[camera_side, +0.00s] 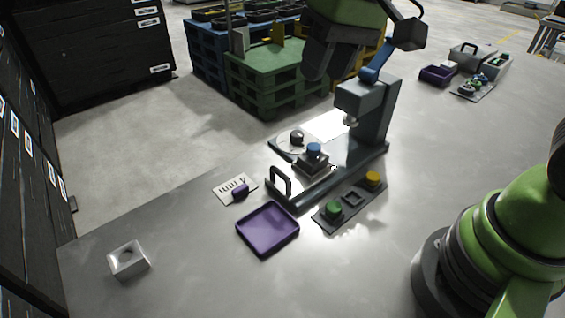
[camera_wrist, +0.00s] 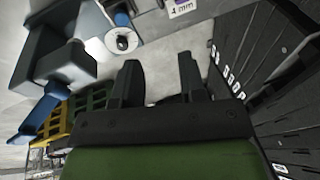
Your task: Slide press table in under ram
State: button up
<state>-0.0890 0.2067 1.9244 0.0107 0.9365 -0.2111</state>
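The press (camera_side: 368,105) is a dark grey column on a long base, with its ram (camera_side: 350,121) hanging from the head. The press table (camera_side: 312,165) is a dark block with a blue round piece (camera_side: 314,149) on top. It sits out in front of the ram, toward the black handle (camera_side: 280,180) at the base's near-left end. The blue piece also shows in the wrist view (camera_wrist: 122,19). My gripper (camera_wrist: 160,75) is open and empty in the wrist view. In the side view it is raised above and behind the press, clear of the table and handle.
A round pale dish with a dark knob (camera_side: 297,137) stands beside the press. A purple tray (camera_side: 267,229), a "4 mm" card (camera_side: 235,189), a panel with green and yellow buttons (camera_side: 350,200) and a white block (camera_side: 128,260) lie nearby. Pallets (camera_side: 270,75) stand behind.

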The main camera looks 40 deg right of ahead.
aim_at(281, 171)
jog(key=w+a+f, duration=0.1)
jog(key=f, duration=0.5)
jog(key=w+a+f+g, duration=0.1)
jog(key=w+f, duration=0.1)
jog(key=f, duration=0.5)
jog(key=w+a+f+n+g, duration=0.1)
jog(key=a+f, duration=0.1)
jog(key=f, duration=0.4)
jog(key=shift+w+f, duration=0.15)
jog(key=shift+w, duration=0.15)
grip_shut()
